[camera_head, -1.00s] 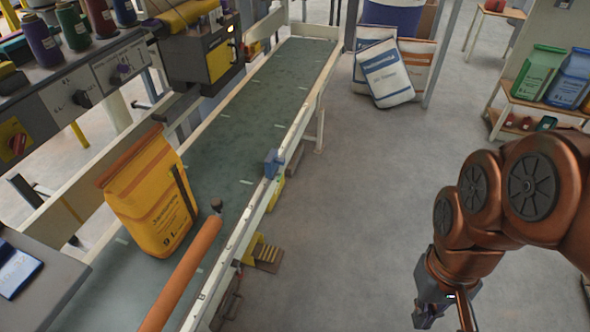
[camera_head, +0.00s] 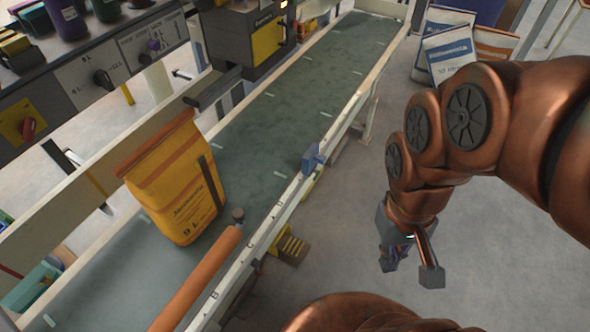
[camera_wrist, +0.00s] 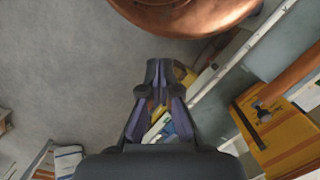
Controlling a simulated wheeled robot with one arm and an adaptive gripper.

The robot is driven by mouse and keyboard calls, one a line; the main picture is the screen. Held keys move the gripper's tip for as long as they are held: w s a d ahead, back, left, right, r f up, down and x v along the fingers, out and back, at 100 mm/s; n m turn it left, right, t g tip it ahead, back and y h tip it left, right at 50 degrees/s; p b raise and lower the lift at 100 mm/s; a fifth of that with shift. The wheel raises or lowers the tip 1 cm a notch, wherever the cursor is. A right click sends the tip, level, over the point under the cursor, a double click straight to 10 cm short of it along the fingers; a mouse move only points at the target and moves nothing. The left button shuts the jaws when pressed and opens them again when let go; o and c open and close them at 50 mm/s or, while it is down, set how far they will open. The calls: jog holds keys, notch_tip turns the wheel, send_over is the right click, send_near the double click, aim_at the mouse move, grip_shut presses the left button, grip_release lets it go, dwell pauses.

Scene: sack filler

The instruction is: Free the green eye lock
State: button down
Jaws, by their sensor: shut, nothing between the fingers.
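I cannot make out a green eye lock for certain. A small blue block (camera_head: 312,158) sits on the near rail of the conveyor in the head view, with a faint greenish bit just below it too small to tell. My gripper (camera_head: 392,258) hangs in the air to the right of the conveyor, apart from the block. In the wrist view my gripper (camera_wrist: 157,73) has its fingers drawn together at the tips, with nothing held. Blurred blue, white and yellow parts show behind the fingers, not clearly identifiable.
A yellow sack (camera_head: 180,195) stands on the conveyor belt (camera_head: 255,150), and also shows in the wrist view (camera_wrist: 285,135). An orange roller (camera_head: 200,275) lies along the near side. A control panel (camera_head: 95,75) is at upper left. White sacks (camera_head: 447,55) stand behind my arm. Floor beside the conveyor is open.

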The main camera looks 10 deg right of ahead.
jog(key=shift+w, duration=0.3)
jog(key=shift+a, duration=0.1)
